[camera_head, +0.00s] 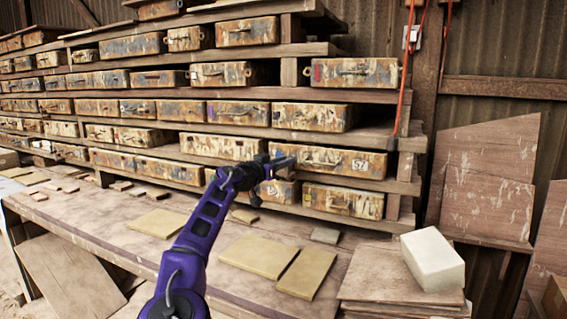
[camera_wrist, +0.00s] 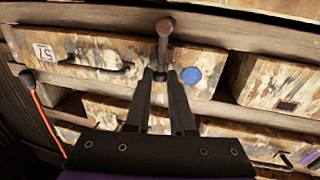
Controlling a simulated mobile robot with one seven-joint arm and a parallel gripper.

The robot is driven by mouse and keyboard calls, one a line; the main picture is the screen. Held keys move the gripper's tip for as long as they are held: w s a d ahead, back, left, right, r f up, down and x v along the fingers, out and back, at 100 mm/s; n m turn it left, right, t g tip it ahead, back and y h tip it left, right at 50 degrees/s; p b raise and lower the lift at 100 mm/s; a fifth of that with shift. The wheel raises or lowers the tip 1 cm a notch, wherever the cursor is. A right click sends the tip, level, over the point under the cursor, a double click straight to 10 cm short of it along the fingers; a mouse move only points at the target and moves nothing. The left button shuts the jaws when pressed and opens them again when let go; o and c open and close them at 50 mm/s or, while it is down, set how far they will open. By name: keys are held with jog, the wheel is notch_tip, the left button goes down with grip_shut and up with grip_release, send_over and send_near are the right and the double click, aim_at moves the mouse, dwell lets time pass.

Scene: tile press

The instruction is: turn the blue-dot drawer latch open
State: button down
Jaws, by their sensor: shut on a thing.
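The blue-dot drawer (camera_head: 330,157) is a worn, paint-flecked box front with a white number label and a dark handle, in the shelf rack. In the wrist view the drawer (camera_wrist: 110,62) appears turned over, with its blue dot (camera_wrist: 191,75) just right of my fingertips. The latch (camera_wrist: 164,32) is a dark bar with a rounded end, lying upright in that picture across the shelf edge and drawer front. My gripper (camera_wrist: 161,76) is shut on the latch's near end.
Neighbouring drawers sit close above, below (camera_head: 343,200) and beside it. The bench (camera_head: 190,240) in front holds flat yellowish tiles (camera_head: 260,255) and a white block (camera_head: 432,259) on stacked boards. An orange cord (camera_head: 405,70) hangs at the rack's right end.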

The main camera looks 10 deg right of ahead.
jog(key=w+a+f+n+t+b, duration=0.1)
jog(key=a+f+n+t, duration=0.1)
jog(key=n, duration=0.8)
jog(key=w+a+f+n+t+y+b, duration=0.1)
jog(key=f+n, duration=0.3)
jog(key=n, duration=0.6)
jog(key=shift+w+a+t+y+b, duration=0.3)
jog(key=shift+w+a+t+b, duration=0.15)
jog(key=shift+a, duration=0.2)
jog(key=shift+f, duration=0.2)
jog(key=c, duration=0.9)
grip_release()
jog(key=shift+s+a, duration=0.1)
jog(key=v, duration=1.7)
jog(key=shift+s+f, duration=0.1)
